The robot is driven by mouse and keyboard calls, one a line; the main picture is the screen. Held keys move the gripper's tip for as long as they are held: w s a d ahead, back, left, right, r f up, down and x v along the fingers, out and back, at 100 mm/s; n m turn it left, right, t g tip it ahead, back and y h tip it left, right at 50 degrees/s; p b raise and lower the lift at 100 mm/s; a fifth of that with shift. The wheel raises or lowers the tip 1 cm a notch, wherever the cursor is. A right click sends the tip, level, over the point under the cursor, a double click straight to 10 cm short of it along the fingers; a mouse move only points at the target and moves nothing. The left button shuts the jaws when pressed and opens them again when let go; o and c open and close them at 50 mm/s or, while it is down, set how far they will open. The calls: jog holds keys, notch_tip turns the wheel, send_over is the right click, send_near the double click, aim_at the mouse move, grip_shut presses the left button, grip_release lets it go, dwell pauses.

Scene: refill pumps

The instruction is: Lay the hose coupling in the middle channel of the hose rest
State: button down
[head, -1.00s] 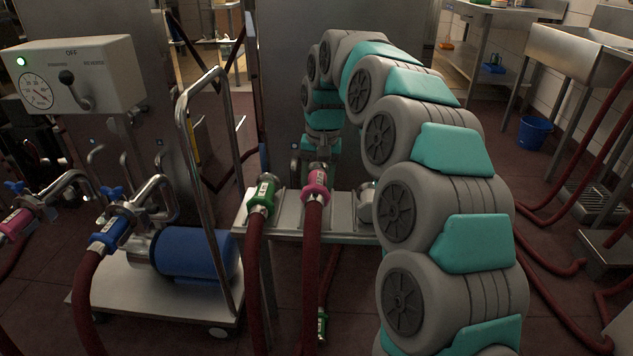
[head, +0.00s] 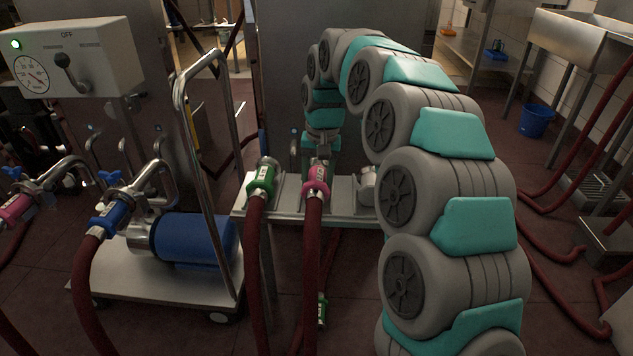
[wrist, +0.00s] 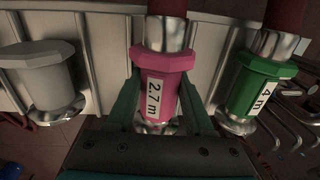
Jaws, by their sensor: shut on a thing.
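The pink hose coupling (head: 316,178) on a dark red hose has a white label reading "2.7 m" in the wrist view (wrist: 167,65). My gripper (wrist: 163,102) is shut on it, one finger on each side; in the head view the gripper is partly hidden behind the coupling. The steel hose rest (head: 342,210) has raised ridges between its channels, also seen in the wrist view (wrist: 106,60). The coupling is over the middle channel, in line with it. I cannot tell whether it touches the channel floor.
A green coupling (head: 263,178) is in the channel left of the pink one in the head view. A grey coupling (head: 368,187) is in the channel on the other side. A trolley (head: 150,268) with a blue pump (head: 195,240) stands left of the rest.

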jog(key=shift+f, duration=0.1)
jog(key=shift+c, duration=1)
grip_release()
jog(key=shift+d+f, duration=0.1)
